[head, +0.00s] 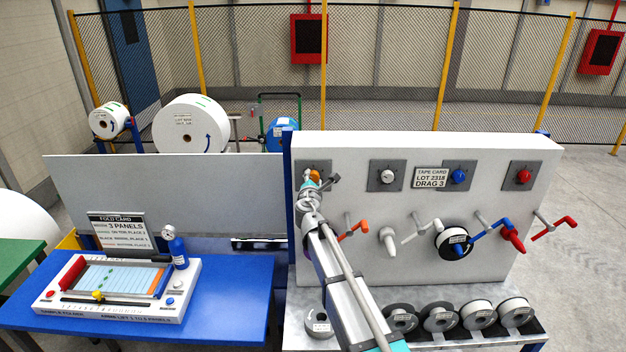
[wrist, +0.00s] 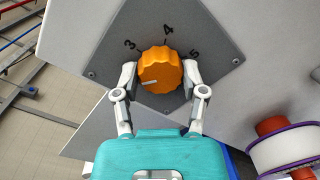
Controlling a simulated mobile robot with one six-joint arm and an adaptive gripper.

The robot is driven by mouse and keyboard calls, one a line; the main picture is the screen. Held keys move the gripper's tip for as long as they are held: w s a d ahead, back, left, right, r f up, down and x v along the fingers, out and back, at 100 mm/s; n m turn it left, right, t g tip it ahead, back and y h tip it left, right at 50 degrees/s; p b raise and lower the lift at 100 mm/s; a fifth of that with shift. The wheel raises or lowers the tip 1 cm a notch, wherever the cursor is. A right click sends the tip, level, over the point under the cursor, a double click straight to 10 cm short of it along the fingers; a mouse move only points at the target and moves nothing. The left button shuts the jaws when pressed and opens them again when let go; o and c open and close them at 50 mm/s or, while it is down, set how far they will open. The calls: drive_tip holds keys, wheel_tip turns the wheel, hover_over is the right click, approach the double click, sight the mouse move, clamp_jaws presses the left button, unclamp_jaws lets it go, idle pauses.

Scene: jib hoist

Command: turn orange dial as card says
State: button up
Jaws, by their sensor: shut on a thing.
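The orange dial (wrist: 160,68) sits on a grey diamond-shaped plate with the numerals 3, 4 and 5 visible around it. Its white mark points left and slightly down in the wrist view, below the 3. Other numerals are hidden or out of frame. My gripper (wrist: 161,78) is shut on the dial, one finger on each side. In the head view the dial (head: 315,175) is at the upper left of the white panel, partly covered by my gripper (head: 313,183). The tape card (head: 431,178) on the panel reads "LOT 2318 DRAG 3".
White (head: 387,177), blue (head: 458,177) and red (head: 523,177) dials lie to the right on the panel. Tape rolls (head: 440,318) stand on the ledge. A blue table (head: 230,295) is at left.

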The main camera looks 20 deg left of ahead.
drive_tip(key=m, duration=0.5)
drive_tip(key=shift+p, duration=0.3)
drive_tip(key=m, duration=0.5)
drive_tip(key=shift+g, duration=0.4)
drive_tip(key=shift+m, duration=0.3)
drive_tip(key=o, duration=1.2)
drive_tip(key=shift+w, duration=0.1)
drive_tip(key=shift+c, duration=0.2)
